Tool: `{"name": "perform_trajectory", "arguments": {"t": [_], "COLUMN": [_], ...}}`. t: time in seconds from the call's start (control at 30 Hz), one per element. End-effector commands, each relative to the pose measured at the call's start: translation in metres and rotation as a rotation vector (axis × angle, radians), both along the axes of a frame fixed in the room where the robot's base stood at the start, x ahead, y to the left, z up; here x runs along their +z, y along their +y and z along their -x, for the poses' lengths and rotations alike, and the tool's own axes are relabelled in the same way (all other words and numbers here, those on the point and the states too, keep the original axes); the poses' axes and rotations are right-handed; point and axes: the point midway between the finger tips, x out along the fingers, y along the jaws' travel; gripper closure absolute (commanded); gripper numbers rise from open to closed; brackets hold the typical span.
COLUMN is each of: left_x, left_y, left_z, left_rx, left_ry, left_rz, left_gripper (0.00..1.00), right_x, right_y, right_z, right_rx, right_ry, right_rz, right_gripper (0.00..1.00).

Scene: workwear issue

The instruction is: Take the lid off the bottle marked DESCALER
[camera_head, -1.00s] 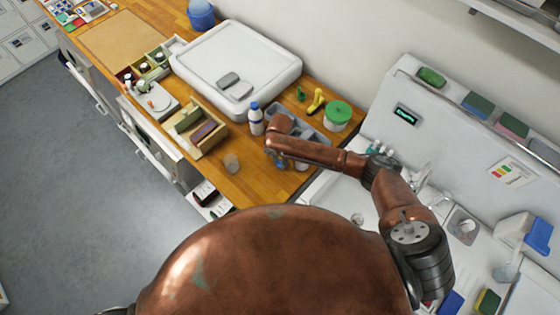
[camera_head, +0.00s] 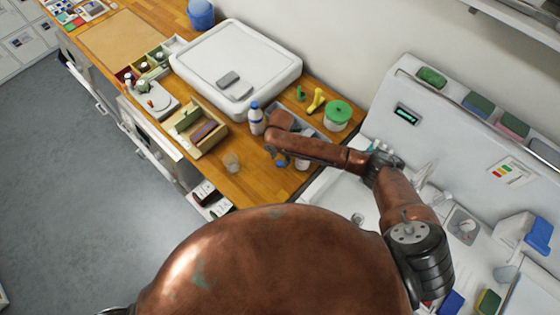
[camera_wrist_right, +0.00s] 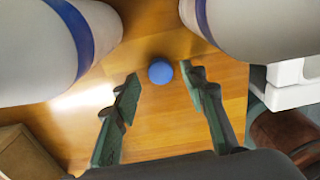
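My right gripper (camera_wrist_right: 160,84) is open, its two dark green fingers spread apart, in the right wrist view. A round blue lid (camera_wrist_right: 160,71) shows between and beyond the fingertips, over the wooden counter, with gaps on both sides. Two white bottles with blue bands stand close by, one at the upper left (camera_wrist_right: 40,50) and one at the upper right (camera_wrist_right: 255,25). No DESCALER marking is readable. In the head view, a white bottle with a blue cap (camera_head: 256,120) stands beside my arm. Another white item (camera_head: 302,164) is partly hidden by it. My left gripper is out of view.
A grey tray (camera_head: 312,129) lies behind my arm, beside a green-lidded tub (camera_head: 338,112). A wooden box (camera_head: 203,134) and a large white case (camera_head: 235,62) are further left. A sink area lies right.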

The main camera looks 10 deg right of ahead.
Motion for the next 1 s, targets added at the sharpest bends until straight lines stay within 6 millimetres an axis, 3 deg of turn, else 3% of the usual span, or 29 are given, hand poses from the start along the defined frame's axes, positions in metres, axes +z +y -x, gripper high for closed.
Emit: {"name": "perform_trajectory", "arguments": {"t": [0.3, 0.5, 1.0], "left_x": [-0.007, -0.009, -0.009], "left_y": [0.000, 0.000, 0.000], "left_z": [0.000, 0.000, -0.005], "left_rx": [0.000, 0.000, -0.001], "left_ry": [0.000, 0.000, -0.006], "left_rz": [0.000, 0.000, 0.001], "left_gripper": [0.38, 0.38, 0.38], "right_x": [0.067, 0.093, 0.100], "right_y": [0.000, 0.000, 0.000], "right_z": [-0.001, 0.000, 0.000], "right_rx": [0.002, 0.001, 0.000], "right_ry": [-0.003, -0.001, 0.001], "right_rz": [-0.001, 0.000, 0.001], "right_gripper": [0.61, 0.61, 0.61]}}
